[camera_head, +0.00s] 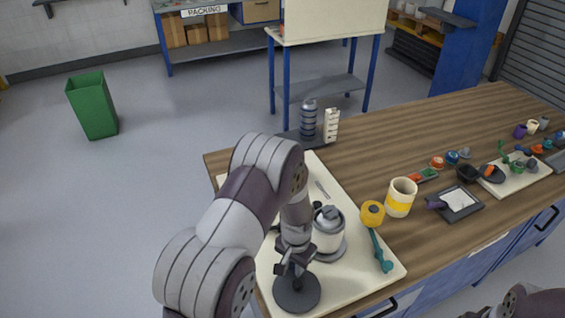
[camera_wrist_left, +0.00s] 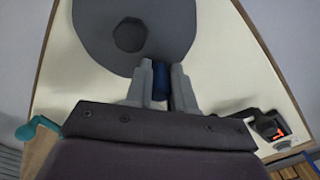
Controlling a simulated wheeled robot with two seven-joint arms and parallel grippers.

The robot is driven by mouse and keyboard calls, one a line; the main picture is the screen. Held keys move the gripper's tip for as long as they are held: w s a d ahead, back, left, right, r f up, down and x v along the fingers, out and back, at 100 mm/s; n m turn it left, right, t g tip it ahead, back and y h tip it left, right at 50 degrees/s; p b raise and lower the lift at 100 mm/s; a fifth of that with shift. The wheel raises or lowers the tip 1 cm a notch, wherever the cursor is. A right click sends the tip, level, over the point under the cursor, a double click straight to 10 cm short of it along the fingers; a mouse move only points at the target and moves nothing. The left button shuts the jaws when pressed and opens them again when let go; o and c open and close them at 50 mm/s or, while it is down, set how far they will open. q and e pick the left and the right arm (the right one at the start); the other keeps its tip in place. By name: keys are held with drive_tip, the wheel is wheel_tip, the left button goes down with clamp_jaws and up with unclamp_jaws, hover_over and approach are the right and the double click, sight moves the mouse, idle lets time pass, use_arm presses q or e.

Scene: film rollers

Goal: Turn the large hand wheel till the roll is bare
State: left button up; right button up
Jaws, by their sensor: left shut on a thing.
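My left gripper (camera_head: 293,262) points down at the dark grey round disc (camera_head: 304,297), which looks like the large hand wheel, at the front of the cream board. In the left wrist view the gripper (camera_wrist_left: 161,72) is shut on a blue handle (camera_wrist_left: 160,82) at the rim of the grey wheel (camera_wrist_left: 92,35). A dark hub sits in the wheel. Right behind the gripper stands a white roll (camera_head: 328,242) with grey ends, partly hidden by my arm. A yellow spool (camera_head: 372,213) and a teal crank (camera_head: 380,250) are to its right. My right gripper is not in view.
A white and yellow cup (camera_head: 400,198) and a dark tray (camera_head: 456,205) stand right of the board (camera_head: 378,283). Small coloured parts lie farther right on the wooden table (camera_head: 390,150). A dark stand (camera_head: 309,120) is at the back edge.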

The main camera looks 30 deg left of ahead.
use_arm(q)
drive_tip(key=shift+s+a, duration=0.75)
drive_tip(key=shift+a, duration=0.05)
drive_tip(key=shift+s, duration=0.1)
